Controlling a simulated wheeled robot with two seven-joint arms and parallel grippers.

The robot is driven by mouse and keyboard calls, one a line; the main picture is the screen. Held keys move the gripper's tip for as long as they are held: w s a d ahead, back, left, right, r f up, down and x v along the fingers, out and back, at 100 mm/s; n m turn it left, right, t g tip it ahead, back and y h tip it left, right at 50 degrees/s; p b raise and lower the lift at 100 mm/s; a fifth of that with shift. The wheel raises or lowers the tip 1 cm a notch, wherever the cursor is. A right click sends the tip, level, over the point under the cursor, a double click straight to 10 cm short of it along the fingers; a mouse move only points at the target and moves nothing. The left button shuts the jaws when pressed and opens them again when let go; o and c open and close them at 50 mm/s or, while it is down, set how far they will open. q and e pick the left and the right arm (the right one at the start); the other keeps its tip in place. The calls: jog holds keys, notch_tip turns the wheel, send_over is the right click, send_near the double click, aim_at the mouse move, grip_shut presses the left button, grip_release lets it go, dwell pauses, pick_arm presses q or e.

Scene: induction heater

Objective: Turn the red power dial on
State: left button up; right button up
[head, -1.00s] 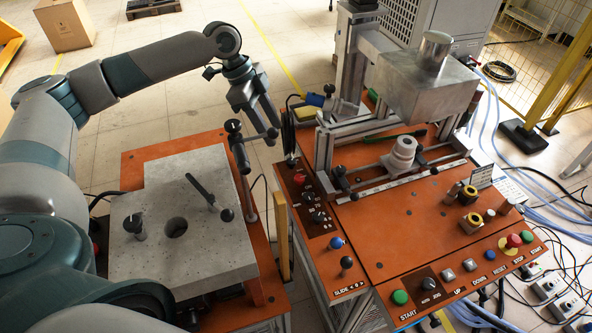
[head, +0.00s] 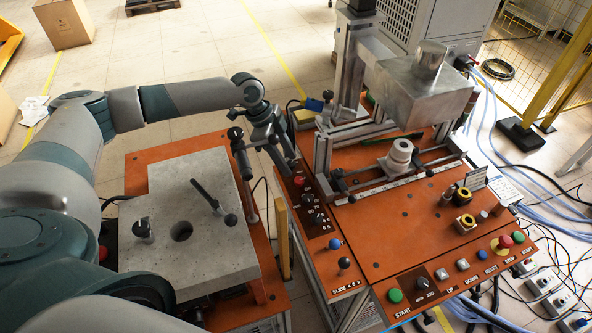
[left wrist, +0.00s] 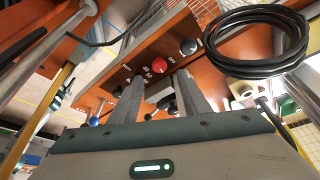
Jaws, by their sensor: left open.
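The red power dial (head: 298,181) sits near the far end of the narrow dark control panel (head: 313,206) at the middle of the head view. In the left wrist view, the red dial (left wrist: 159,65) shows just beyond the fingertips, roughly centred between them. My left gripper (head: 287,161) is open and empty, close above the far end of the panel. Its two fingers (left wrist: 159,80) are spread apart in the left wrist view, and I see no contact with the dial. My right gripper is not in view.
Black knobs (head: 309,197) lie along the panel near the red dial. A blue-knobbed lever (head: 334,243) stands nearer. A grey slab fixture (head: 195,255) with handles is left. A metal press frame (head: 322,150) rises right of the gripper. A coiled black cable (left wrist: 258,42) shows in the left wrist view.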

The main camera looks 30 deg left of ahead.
aim_at(298, 179)
pick_arm(q)
jog(key=p+x, duration=0.2)
jog(key=x, duration=0.3)
jog(key=shift+f, duration=0.15)
jog(key=shift+x, duration=0.8)
jog(key=c, duration=1)
jog(key=shift+f, duration=0.1)
jog(key=shift+c, duration=0.2)
